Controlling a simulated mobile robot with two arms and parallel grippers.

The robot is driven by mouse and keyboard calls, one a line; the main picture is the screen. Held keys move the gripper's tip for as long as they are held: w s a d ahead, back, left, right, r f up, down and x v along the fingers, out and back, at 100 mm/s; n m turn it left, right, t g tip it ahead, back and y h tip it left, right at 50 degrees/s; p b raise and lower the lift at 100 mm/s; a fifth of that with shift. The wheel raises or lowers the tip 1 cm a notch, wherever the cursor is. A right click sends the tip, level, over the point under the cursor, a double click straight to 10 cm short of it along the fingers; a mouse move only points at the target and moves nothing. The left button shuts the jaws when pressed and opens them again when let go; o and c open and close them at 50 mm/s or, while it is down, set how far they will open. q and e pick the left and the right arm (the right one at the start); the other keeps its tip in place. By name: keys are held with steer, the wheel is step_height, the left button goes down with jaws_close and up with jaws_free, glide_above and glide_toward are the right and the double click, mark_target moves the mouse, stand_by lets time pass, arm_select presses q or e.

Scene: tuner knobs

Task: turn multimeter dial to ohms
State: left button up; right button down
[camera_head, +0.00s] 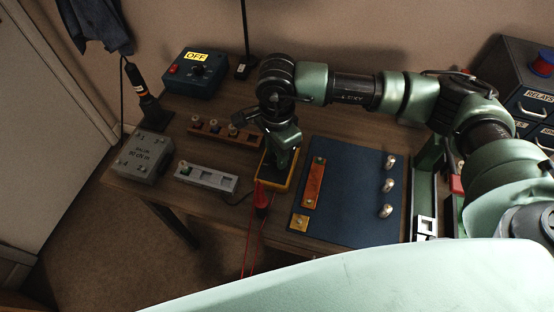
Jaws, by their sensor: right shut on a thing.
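The multimeter (284,187) lies on the workbench near its middle, a dark box with a yellow rim. My right arm reaches in from the right, and its gripper (279,165) points down onto the multimeter. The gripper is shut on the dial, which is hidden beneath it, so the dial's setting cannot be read. Red leads (262,199) come off the near end of the multimeter. My left gripper is not in view.
A blue mat (345,215) with metal knobs lies right of the multimeter. A grey switch strip (207,178), a wooden strip (228,134) and a grey box (141,155) lie left. A blue box marked OFF (194,75) stands behind. Drawers (528,100) stand at right.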

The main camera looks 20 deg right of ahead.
steer(key=m+b, duration=0.3)
steer(key=m, duration=0.1)
steer(key=shift+f+b, duration=0.15)
steer(key=shift+b, duration=0.25)
steer(key=shift+m+b, duration=1)
steer(key=shift+m, duration=0.7)
steer(key=shift+r, duration=0.2)
steer(key=c, duration=1.1)
jaws_free()
step_height(320, 180, up, 6)
steer(key=shift+r+b, duration=0.25)
steer(key=shift+b, duration=0.15)
steer(key=shift+r, duration=0.65)
